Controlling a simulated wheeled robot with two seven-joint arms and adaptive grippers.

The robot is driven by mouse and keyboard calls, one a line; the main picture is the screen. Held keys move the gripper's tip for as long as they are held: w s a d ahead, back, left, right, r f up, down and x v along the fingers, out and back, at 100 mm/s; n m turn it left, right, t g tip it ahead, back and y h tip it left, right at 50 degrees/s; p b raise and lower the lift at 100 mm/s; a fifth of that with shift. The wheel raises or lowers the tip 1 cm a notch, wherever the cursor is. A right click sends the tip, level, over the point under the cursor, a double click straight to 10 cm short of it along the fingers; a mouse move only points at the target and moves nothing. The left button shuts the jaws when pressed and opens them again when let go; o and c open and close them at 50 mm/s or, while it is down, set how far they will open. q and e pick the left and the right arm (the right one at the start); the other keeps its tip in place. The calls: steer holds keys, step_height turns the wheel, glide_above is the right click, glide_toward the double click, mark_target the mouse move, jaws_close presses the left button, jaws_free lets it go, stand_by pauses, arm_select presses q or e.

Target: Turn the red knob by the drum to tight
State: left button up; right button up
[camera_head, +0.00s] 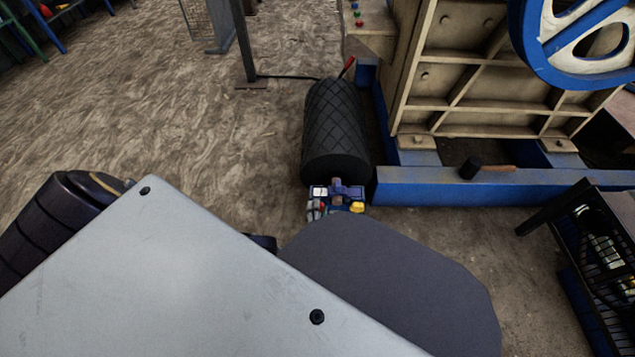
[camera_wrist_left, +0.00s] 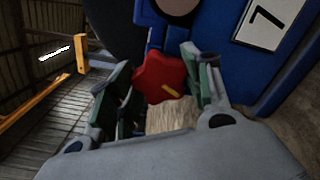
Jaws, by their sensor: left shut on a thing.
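The red knob (camera_wrist_left: 160,78) shows in the left wrist view, lobed, with a short yellow mark on its face. It sits on a blue bracket (camera_wrist_left: 226,62) beside a white plate marked 7 (camera_wrist_left: 268,20). My left gripper (camera_wrist_left: 155,70) has one finger on each side of the knob and is shut on it. My right gripper is not in view.
A blue machine frame (camera_head: 470,187) stands right of the drum, with a dark-headed hammer (camera_head: 484,168) on it. A dark rack (camera_head: 590,240) is at the right. A post (camera_head: 245,45) stands behind on the left. The floor left of the drum is clear.

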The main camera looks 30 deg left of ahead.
arm_select(q)
steer(key=shift+m, duration=0.4)
steer(key=o, duration=1)
steer(key=shift+o, duration=0.2)
steer(key=shift+r, duration=0.85)
